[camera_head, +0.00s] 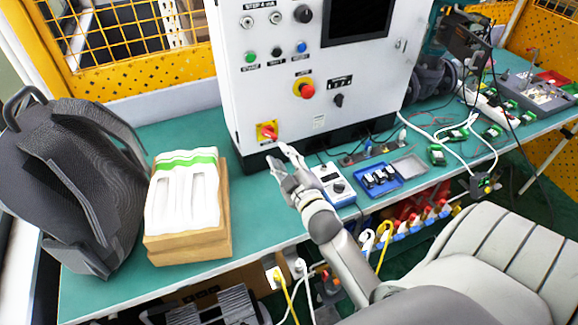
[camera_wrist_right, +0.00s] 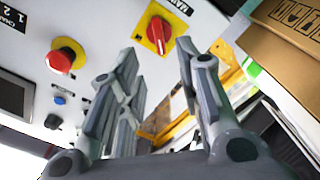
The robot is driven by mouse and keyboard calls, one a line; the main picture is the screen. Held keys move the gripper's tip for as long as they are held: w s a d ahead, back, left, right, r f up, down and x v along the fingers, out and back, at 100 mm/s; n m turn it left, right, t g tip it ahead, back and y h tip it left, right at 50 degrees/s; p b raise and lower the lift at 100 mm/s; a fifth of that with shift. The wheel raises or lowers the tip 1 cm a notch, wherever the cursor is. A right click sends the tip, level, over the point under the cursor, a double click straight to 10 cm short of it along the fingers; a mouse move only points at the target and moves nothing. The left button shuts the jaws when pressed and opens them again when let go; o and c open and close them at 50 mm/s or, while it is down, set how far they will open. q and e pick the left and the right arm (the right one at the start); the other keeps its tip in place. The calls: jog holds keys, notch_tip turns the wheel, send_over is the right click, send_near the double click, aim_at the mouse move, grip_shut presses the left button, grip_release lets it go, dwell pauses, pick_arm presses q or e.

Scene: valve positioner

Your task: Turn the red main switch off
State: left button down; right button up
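The red main switch (camera_head: 268,131) sits on a yellow plate low on the front of the white control cabinet. It also shows in the right wrist view (camera_wrist_right: 158,34), at the top between my fingertips, with its whole knob in sight. My right gripper (camera_head: 281,157) is just below and in front of the switch in the head view. In the wrist view my right gripper (camera_wrist_right: 158,60) is open, its two fingers apart with nothing between them. The fingers look clear of the knob. My left gripper is not in view.
A red emergency stop (camera_head: 307,90) and several buttons are higher on the cabinet (camera_head: 365,75). The green table (camera_head: 262,215) carries a backpack (camera_head: 75,185), a cardboard box (camera_head: 190,245) with a white-and-green item, a small device (camera_head: 334,184) and a blue tray (camera_head: 380,181).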

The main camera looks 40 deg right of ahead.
jog(key=shift+v, duration=1.85)
jog(key=s+a+f+m+g+y, duration=0.1)
jog(key=s+a+f+g, duration=0.35)
jog(key=s, duration=0.25)
jog(key=s+a+f+m+g+y, duration=0.25)
jog(key=s+a+g, duration=0.25)
jog(key=s, duration=0.3)
jog(key=s+a+f+m+g+y, duration=0.1)
jog(key=s+a+f+g, duration=0.35)
jog(key=s, duration=0.25)
notch_tip(320, 180, down, 26)
jog(key=s+g, duration=0.1)
jog(key=s, duration=0.1)
jog(key=s+d+f+g, duration=0.1)
jog(key=s+d+f, duration=0.2)
jog(key=s+f, duration=1.3)
jog(key=shift+s+g, duration=0.25)
jog(key=shift+g, duration=0.05)
